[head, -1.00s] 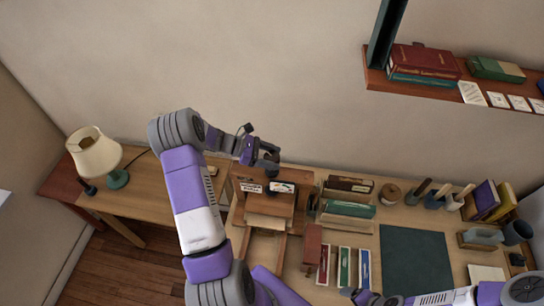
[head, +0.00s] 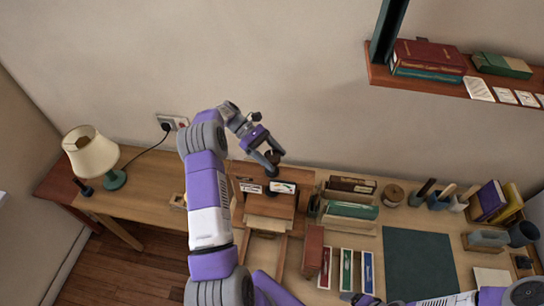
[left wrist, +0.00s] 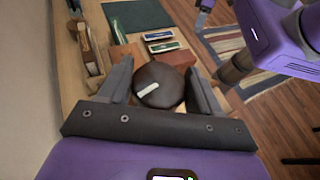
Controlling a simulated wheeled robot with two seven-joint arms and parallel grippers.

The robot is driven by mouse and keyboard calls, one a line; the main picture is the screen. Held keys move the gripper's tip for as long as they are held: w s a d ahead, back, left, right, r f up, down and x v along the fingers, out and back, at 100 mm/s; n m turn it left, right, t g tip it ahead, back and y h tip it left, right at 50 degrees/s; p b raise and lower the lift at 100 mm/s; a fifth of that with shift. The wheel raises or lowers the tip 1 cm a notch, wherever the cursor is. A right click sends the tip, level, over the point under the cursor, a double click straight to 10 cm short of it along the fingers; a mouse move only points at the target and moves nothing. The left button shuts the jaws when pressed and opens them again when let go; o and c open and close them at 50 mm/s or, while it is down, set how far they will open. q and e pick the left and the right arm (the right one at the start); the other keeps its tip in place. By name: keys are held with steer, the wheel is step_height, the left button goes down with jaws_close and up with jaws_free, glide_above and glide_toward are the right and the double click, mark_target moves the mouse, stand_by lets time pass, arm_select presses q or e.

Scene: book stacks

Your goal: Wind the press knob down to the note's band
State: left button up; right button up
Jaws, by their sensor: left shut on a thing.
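The wooden book press (head: 268,204) stands at the back of the desk. A white note (head: 283,188) and another small label (head: 250,188) are on its front. The dark round press knob (head: 272,157) stands above the press. My left gripper (head: 273,160) is shut on the knob from above and behind. In the left wrist view the knob (left wrist: 158,88), with a pale mark on top, lies between the two fingers (left wrist: 160,95). The note's band cannot be made out at this size. My right gripper (head: 362,298) shows only partly at the bottom edge; its jaw state is unclear.
Right of the press are several books in a rack (head: 348,210), a round wooden pot (head: 392,195) and a dark green mat (head: 418,262). A lamp (head: 92,155) stands on the left. A shelf (head: 430,84) with books hangs on the wall.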

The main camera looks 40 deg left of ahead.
mark_target(272, 155)
arm_select(q)
steer(key=shift+w+r, duration=0.1)
steer(key=shift+r, duration=0.2)
steer(key=o, duration=0.8)
steer(key=shift+o, duration=1)
steer(key=shift+f, duration=0.15)
steer(key=b+v, duration=0.1)
steer(key=v, duration=0.3)
steer(key=shift+a, duration=0.35)
steer(key=p+v, duration=0.2)
steer(key=p, duration=0.2)
steer(key=shift+a+r, duration=0.3)
steer(key=shift+a, duration=0.05)
